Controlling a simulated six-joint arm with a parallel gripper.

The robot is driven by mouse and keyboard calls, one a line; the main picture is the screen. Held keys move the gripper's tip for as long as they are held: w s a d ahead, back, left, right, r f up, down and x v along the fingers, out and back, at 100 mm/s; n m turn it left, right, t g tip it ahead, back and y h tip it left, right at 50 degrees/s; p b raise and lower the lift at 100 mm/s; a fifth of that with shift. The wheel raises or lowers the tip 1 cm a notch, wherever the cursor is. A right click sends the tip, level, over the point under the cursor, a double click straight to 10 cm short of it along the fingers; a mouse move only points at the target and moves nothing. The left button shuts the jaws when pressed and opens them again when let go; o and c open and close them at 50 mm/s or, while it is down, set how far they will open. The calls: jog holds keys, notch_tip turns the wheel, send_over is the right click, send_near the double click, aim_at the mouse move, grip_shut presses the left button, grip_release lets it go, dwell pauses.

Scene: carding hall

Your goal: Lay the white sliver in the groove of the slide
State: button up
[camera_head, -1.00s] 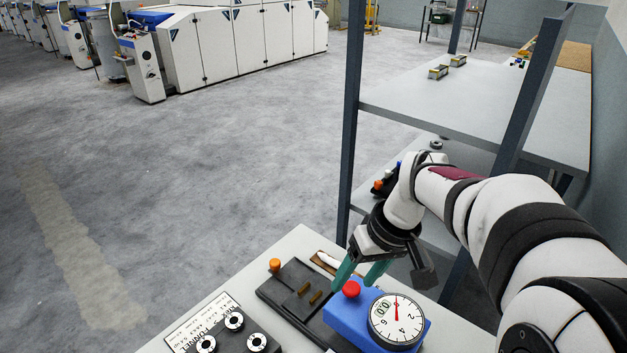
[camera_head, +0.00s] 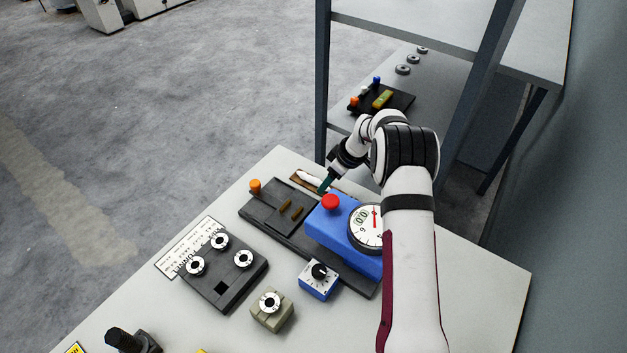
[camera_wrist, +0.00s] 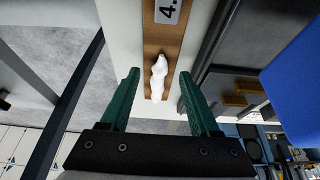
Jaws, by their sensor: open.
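The white sliver (camera_head: 310,177) lies on a narrow brown board (camera_head: 297,180) at the back edge of the table. In the wrist view the sliver (camera_wrist: 158,75) lies lengthwise on the board (camera_wrist: 177,45), between the lines of my two fingers. My gripper (camera_head: 325,187) is open and empty, close to the sliver's right end, with teal fingers. It also shows in the wrist view (camera_wrist: 159,82). A long dark base (camera_head: 262,211) with two brass pieces (camera_head: 291,211) seems to hold the slide; I cannot make out its groove.
A blue block (camera_head: 322,222) with a red button (camera_head: 331,202) and a dial (camera_head: 372,226) stands on the dark base, close to my arm. An orange knob (camera_head: 255,187) stands at its left end. A dark block with round weights (camera_head: 222,276) is in front. A shelf post (camera_head: 322,95) rises behind.

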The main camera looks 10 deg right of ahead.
jog(key=shift+x, duration=0.9)
grip_shut()
jog(key=shift+r, duration=0.15)
